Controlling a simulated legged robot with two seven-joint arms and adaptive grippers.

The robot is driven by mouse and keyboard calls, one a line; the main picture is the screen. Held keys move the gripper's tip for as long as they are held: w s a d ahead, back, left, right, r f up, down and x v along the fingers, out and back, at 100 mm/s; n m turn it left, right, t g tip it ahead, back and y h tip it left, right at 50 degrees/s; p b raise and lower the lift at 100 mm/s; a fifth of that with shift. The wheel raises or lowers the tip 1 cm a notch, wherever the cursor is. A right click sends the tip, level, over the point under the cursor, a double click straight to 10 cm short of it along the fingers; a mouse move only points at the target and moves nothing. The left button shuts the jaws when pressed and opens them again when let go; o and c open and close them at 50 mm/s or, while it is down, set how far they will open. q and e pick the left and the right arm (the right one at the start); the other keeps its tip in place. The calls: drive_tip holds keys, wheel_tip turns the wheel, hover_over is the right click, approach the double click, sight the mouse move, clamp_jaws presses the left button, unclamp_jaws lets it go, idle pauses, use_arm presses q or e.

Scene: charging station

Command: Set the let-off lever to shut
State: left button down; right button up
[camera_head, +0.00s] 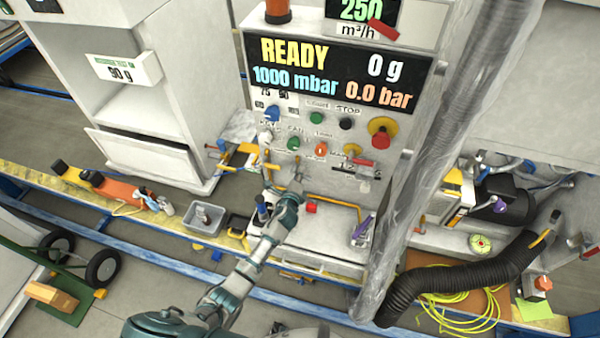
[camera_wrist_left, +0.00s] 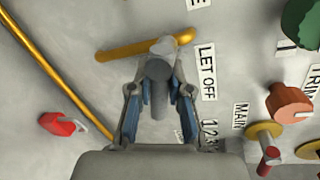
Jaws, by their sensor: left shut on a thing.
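The let-off lever (camera_wrist_left: 158,72) is a grey stub with a rounded dark end, in the middle of the left wrist view. It sits at a short yellow bar (camera_wrist_left: 120,50), beside the LET OFF label (camera_wrist_left: 207,72). My left gripper (camera_wrist_left: 159,98) has its blue-padded fingers on either side of the stub and is shut on it. In the head view my left gripper (camera_head: 284,182) is at the lower front of the grey control panel and hides the lever there. My right gripper is not in view.
The panel carries a green knob (camera_wrist_left: 301,22), an orange knob (camera_wrist_left: 290,102) and a red part (camera_wrist_left: 57,124) near a long yellow pipe (camera_wrist_left: 50,70). A grey tray (camera_head: 205,220) lies left of my arm. A black hose (camera_head: 450,280) and a wrapped column stand to the right.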

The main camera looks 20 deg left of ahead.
use_arm(q)
drive_tip(key=shift+w+a+r+n+h+p, duration=0.1)
drive_tip(key=shift+a+r+n+h+p, duration=0.2)
drive_tip(key=shift+n, duration=0.55)
drive_tip(key=shift+w+a+r+n+h+p, duration=0.1)
drive_tip(key=shift+r+n+p, duration=0.3)
drive_tip(key=shift+n, duration=0.45)
drive_tip(key=shift+f, duration=0.1)
drive_tip(key=c, duration=1.1)
unclamp_jaws()
drive_tip(key=shift+s+a+f, duration=0.15)
drive_tip(key=shift+a+f, duration=0.1)
drive_tip(key=shift+a, duration=0.05)
drive_tip(key=s, duration=0.3)
drive_tip(key=s+r, duration=0.1)
drive_tip(key=s, duration=0.3)
drive_tip(key=s+a+r, duration=0.1)
drive_tip(key=s, duration=0.3)
drive_tip(key=shift+s, duration=0.25)
drive_tip(key=shift+d+r, duration=0.1)
drive_tip(key=shift+d, duration=0.3)
